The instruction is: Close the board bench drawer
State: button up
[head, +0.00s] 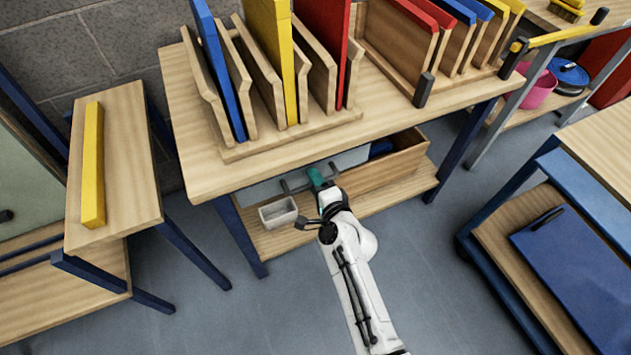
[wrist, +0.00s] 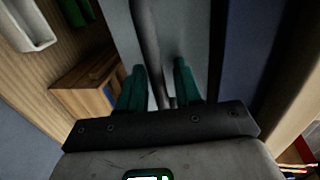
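The board bench (head: 245,168) has a light grey drawer front (head: 262,192) under its wooden top, with a dark bar handle (head: 292,186). The grey front (wrist: 118,28) and the bar handle (wrist: 147,40) also show in the wrist view. My gripper (head: 318,180) is at the handle. In the wrist view its teal fingers (wrist: 160,85) stand apart, one on each side of the bar, with visible gaps. The top hides the drawer's inside, and I cannot tell how far out the drawer is.
Coloured boards (head: 283,75) stand in wooden racks on the bench. A white tray (head: 278,213) and a wooden box (head: 385,175) are on its lower shelf. A side table with a yellow bar (head: 93,165) stands left, a blue-framed cart (head: 500,225) right. Floor in front is clear.

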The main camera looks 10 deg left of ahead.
jog(key=p+v, duration=0.3)
jog(key=v, duration=0.7)
jog(key=shift+s+d, duration=0.2)
jog(key=shift+s, duration=0.15)
jog(key=shift+r, duration=0.1)
jog(key=s+d+r+n+g+h+p, duration=0.3)
jog(key=s+d+r+g, duration=0.1)
jog(key=s+d, duration=0.5)
jog(key=s+d+r+n+g+h+p, duration=0.3)
jog(key=s+d+r+n+g, duration=0.1)
jog(key=s+d, duration=0.6)
jog(key=s+d+r+n+g+h+p, duration=0.3)
jog(key=s+d+r+g, duration=0.1)
jog(key=s+d, duration=0.6)
jog(key=shift+s+d+r+n+p, duration=0.2)
jog(key=shift+s+r+n+p, duration=0.2)
jog(key=shift+s, duration=0.15)
